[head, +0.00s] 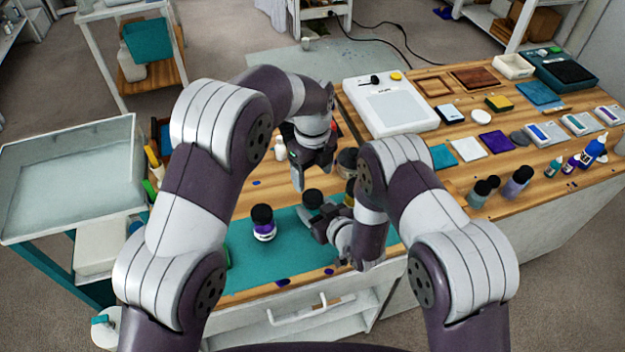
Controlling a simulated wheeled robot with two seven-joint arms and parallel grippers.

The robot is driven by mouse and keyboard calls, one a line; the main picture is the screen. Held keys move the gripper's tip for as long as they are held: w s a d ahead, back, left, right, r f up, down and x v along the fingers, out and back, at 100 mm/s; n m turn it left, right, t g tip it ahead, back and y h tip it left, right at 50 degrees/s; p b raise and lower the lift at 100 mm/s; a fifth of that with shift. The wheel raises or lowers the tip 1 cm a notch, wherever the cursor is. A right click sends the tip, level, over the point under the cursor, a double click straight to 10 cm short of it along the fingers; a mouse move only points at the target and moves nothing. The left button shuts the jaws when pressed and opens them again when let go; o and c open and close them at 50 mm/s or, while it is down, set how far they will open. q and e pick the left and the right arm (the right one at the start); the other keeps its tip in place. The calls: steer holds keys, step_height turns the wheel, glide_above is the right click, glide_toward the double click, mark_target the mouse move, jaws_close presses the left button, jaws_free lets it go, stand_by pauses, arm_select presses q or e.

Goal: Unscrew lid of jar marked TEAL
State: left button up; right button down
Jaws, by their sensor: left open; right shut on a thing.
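A dark jar with a black lid (313,198) stands on the teal mat (238,258) near the middle of the bench. My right gripper (312,222) is low over the mat and shut on this jar, hiding most of its body. I cannot read its label. My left gripper (308,176) is open, fingers pointing down, just above and behind the black lid, apart from it. Another jar with a black lid and purple label (264,223) stands upright on the mat, left of my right gripper.
More dark-lidded jars (347,160) stand behind my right forearm, partly hidden. A white scale (390,105) sits at the back. Bottles (518,182) and colour tiles (496,141) fill the right side. Purple spots mark the bench front edge. A grey-topped cart (70,180) stands left.

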mark_target(313, 196)
arm_select(q)
step_height(313, 196, down, 8)
steer(key=shift+r, duration=0.15)
steer(key=c, duration=1.1)
steer(key=o, duration=1.2)
steer(key=shift+c, duration=0.2)
steer(key=shift+r, duration=0.15)
step_height(313, 196, up, 4)
steer(key=shift+r, duration=0.15)
arm_select(e)
steer(key=shift+c, duration=1.2)
jaws_free()
